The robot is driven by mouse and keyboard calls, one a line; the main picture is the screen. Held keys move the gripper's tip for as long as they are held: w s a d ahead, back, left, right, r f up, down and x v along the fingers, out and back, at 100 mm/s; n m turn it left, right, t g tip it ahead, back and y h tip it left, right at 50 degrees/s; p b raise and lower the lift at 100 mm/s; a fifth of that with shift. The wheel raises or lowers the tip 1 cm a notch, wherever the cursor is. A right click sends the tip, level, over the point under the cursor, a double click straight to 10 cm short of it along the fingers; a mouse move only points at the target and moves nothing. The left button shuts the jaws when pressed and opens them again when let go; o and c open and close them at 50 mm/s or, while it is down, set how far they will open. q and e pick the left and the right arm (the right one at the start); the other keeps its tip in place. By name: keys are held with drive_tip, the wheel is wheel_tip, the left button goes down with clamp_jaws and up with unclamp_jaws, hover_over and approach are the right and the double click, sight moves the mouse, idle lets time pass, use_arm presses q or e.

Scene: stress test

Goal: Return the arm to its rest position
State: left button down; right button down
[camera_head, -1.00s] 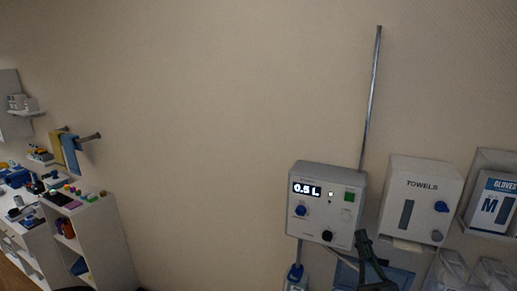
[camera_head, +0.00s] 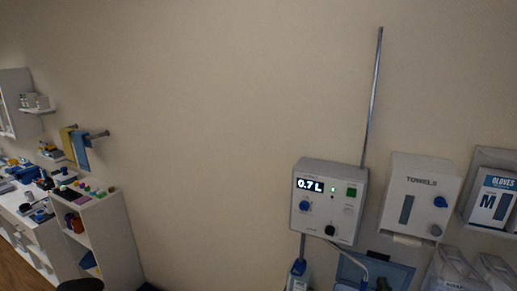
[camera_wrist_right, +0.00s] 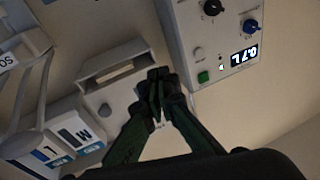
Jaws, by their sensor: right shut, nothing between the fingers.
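My right gripper (camera_wrist_right: 158,92) shows in the right wrist view with its dark green fingers together, shut and empty. It stands in front of the wall units, between the dispenser box (camera_wrist_right: 211,43) and the towel holder (camera_wrist_right: 118,95). In the head view only a small dark tip of it (camera_head: 383,285) shows at the bottom edge; the rest of the right arm is out of view. The dispenser box (camera_head: 328,201) reads 0.7 L on its display. My left gripper is not in view.
A towel dispenser (camera_head: 421,197) and a glove box (camera_head: 492,200) are on the wall at the right. A metal rod (camera_head: 373,95) rises above the dispenser box. White shelves (camera_head: 107,243) with small colored items stand at the left. The middle of the wall is bare.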

drive_tip(key=s+d+f+g, duration=0.2)
drive_tip(key=s+f+g, duration=0.3)
drive_tip(key=f, duration=0.6)
drive_tip(key=s+d+f+g, duration=0.1)
drive_tip(key=s+f+g, duration=0.2)
drive_tip(key=s+f, duration=0.55)
drive_tip(key=s+a+f+n+g+y, duration=0.2)
drive_tip(key=s+a+f+g, duration=0.15)
drive_tip(key=s+f, duration=0.6)
drive_tip(key=s+a+f+n+g+y, duration=0.15)
drive_tip(key=s+f+g, duration=0.25)
drive_tip(key=s+f, duration=0.55)
wheel_tip(320, 180, down, 38)
drive_tip(key=s+a+f+g+b, duration=0.1)
drive_tip(key=s+g+b, duration=0.1)
drive_tip(key=b, duration=0.7)
drive_tip(key=s+f+b, duration=0.4)
drive_tip(key=s+f, duration=0.5)
drive_tip(key=f, duration=0.3)
drive_tip(key=s+f+b, duration=0.4)
drive_tip(key=s+f, duration=0.6)
drive_tip(key=f, duration=0.2)
drive_tip(key=shift+d+n+g, duration=0.15)
drive_tip(key=shift+n+g, duration=0.3)
